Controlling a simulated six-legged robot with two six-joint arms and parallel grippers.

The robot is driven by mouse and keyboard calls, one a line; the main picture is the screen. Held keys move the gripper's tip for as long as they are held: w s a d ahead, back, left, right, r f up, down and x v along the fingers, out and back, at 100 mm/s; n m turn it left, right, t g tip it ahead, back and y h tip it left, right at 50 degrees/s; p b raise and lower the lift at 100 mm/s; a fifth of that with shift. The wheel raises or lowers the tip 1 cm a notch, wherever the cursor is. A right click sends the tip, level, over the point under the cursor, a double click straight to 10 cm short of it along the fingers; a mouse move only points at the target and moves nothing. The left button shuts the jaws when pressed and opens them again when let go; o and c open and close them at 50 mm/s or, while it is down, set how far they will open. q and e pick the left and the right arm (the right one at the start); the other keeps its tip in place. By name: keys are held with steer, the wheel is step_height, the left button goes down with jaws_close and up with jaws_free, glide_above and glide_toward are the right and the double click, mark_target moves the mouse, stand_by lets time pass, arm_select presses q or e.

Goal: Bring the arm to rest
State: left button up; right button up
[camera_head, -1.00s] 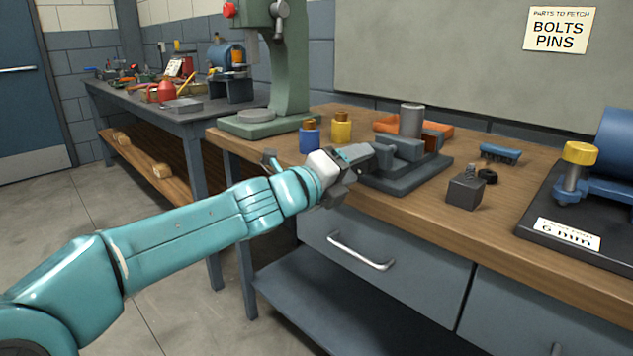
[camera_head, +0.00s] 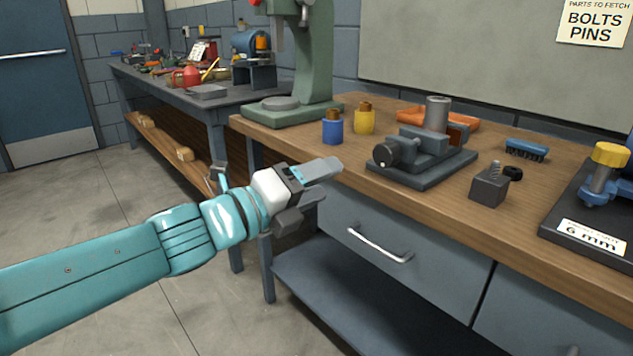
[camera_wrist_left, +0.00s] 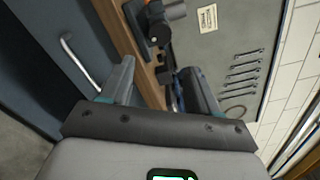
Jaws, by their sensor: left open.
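My left arm comes in from the left in the head view. Its gripper (camera_head: 322,182) is open and empty, in front of the wooden bench's (camera_head: 440,193) front edge and above the drawer front. In the left wrist view its two fingers (camera_wrist_left: 160,88) stand apart with nothing between them. A grey vise (camera_head: 425,150) with a cylinder upright on it stands on the bench, behind and to the right of the gripper, apart from it. My right gripper is not in view.
A blue bottle (camera_head: 332,127) and a yellow bottle (camera_head: 364,118) stand near the green drill press (camera_head: 312,60). A dark block (camera_head: 489,187), a blue brush (camera_head: 526,149) and a machine with a yellow cap (camera_head: 611,155) are to the right. A drawer handle (camera_head: 380,245) sticks out below. Floor is free at left.

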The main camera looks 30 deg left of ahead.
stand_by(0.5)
arm_select(q)
steer(key=w+d+f+n+g, duration=0.2)
steer(key=w+d+f+g, duration=0.1)
steer(key=f, duration=1)
steer(key=w+d+f+n+g, duration=0.2)
steer(key=w+f+g, duration=0.1)
steer(key=f, duration=0.9)
steer(key=s+d+f+n+g, duration=0.2)
steer(key=s+f+n, duration=0.2)
steer(key=f, duration=0.6)
steer(key=s+d+f+n+g, duration=0.2)
steer(key=s+d+f+n, duration=0.1)
steer(key=f, duration=0.6)
steer(key=s+d+f+n+g+y, duration=0.1)
steer(key=s+f+n+g, duration=0.2)
steer(key=s+f+n, duration=0.55)
steer(key=s+d+f+n+g+y, duration=0.1)
steer(key=s+f+n+g, duration=0.2)
steer(key=s+f+n, duration=0.55)
step_height(320, 180, up, 34)
steer(key=s+n+p, duration=0.1)
steer(key=s+p, duration=0.1)
steer(key=p, duration=3)
steer(key=shift+s+d+r+n+g, duration=0.2)
steer(key=shift+s+n+g, duration=0.1)
steer(key=shift+s+n, duration=0.1)
